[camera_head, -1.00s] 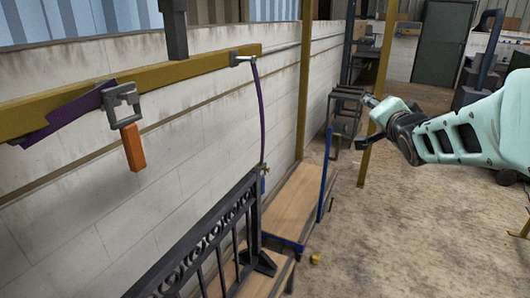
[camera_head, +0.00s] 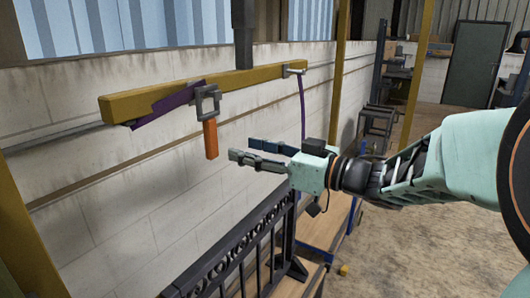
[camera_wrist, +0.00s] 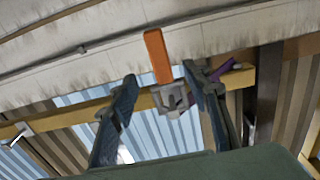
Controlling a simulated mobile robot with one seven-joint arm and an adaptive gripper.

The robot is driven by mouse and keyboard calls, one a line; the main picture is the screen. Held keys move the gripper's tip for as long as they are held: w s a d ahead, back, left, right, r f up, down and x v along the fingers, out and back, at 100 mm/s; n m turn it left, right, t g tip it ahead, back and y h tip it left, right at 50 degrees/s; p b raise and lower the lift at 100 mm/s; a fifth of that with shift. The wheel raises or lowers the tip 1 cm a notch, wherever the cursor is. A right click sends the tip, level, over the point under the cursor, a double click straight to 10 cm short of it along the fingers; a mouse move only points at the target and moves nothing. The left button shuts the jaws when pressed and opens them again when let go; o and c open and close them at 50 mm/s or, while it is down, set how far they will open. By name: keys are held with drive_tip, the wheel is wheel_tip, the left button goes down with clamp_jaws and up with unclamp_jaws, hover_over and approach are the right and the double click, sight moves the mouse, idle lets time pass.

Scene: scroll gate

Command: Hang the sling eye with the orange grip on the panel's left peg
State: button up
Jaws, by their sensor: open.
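The sling eye (camera_head: 207,103) is a grey metal frame with an orange grip (camera_head: 211,139) pointing down. A purple strap (camera_head: 165,104) joins it to the yellow beam. My gripper (camera_head: 242,148) is open and empty, just right of the orange grip in the head view, fingers pointing at it. In the wrist view, the orange grip (camera_wrist: 157,56) and eye (camera_wrist: 173,99) show beyond and between my two fingers, apart from them. The black scroll panel (camera_head: 240,250) stands below, partly cut off by the bottom edge. I cannot make out its left peg.
The yellow beam (camera_head: 250,75) hangs from a dark post (camera_head: 244,30) before a block wall. A second purple strap (camera_head: 302,105) hangs from its right end; my gripper hides its lower part. A wooden bench (camera_head: 325,222) with blue posts stands beyond the panel. Floor at right is open.

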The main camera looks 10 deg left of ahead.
sight(214, 134)
drive_tip(key=shift+b+x, duration=0.35)
drive_tip(key=shift+x, duration=2.75)
drive_tip(key=shift+p+x, duration=0.4)
drive_tip(key=shift+x, duration=1.95)
drive_tip(key=shift+w, duration=0.1)
clamp_jaws()
drive_tip(key=shift+r, duration=0.3)
drive_tip(key=shift+r+p, duration=0.65)
drive_tip(key=shift+p, duration=0.15)
drive_tip(key=shift+d, duration=0.1)
